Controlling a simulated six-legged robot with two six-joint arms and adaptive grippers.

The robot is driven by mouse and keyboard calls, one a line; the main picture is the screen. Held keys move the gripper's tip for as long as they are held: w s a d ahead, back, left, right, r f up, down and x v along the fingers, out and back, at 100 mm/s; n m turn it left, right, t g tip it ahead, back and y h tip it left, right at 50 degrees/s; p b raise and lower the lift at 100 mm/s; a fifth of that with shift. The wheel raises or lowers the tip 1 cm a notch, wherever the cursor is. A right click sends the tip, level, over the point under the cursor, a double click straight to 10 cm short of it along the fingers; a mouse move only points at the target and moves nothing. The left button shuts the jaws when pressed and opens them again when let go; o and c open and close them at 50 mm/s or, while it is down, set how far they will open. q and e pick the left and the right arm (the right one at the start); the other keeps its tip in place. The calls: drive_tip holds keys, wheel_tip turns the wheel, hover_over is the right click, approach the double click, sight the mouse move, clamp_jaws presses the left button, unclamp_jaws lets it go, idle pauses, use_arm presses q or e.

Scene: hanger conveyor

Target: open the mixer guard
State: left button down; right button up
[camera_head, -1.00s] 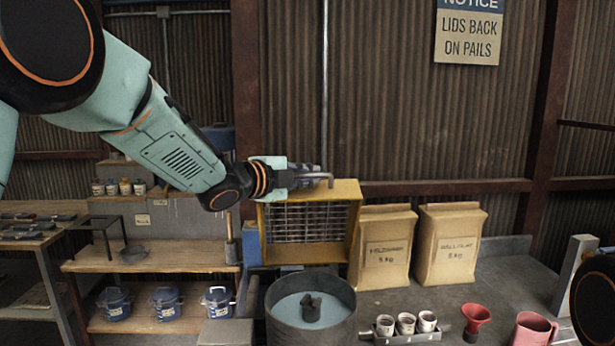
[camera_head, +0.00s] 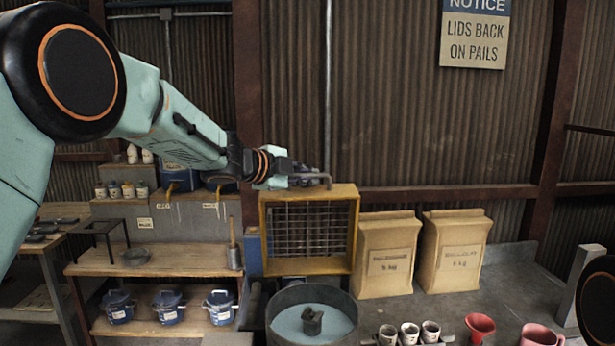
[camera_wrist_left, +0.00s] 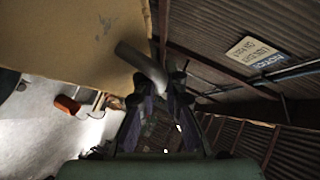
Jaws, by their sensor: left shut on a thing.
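The mixer guard (camera_head: 309,192) is a yellow box frame with a wire mesh, standing upright behind the mixer drum (camera_head: 272,326). A bent grey handle (camera_head: 326,180) sticks up at its top edge. My left gripper (camera_head: 308,180) is at this top edge, shut on the handle. In the left wrist view the grey handle (camera_wrist_left: 140,62) lies between the fingers, with a tan panel of the guard (camera_wrist_left: 70,35) at upper left. The drum holds blue-grey material with a dark stirrer hub (camera_head: 312,320). My right gripper is out of view.
Two paper sacks (camera_head: 388,262) (camera_head: 453,255) stand right of the guard. Small cups (camera_head: 409,332), a red funnel (camera_head: 480,326) and a red jug (camera_head: 540,336) are in front. Shelves with blue pails (camera_head: 168,306) are at left.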

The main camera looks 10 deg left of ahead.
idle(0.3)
use_arm(q)
drive_tip(key=c, duration=1.7)
unclamp_jaws()
drive_tip(key=v, duration=1.2)
drive_tip(key=shift+w, duration=0.15)
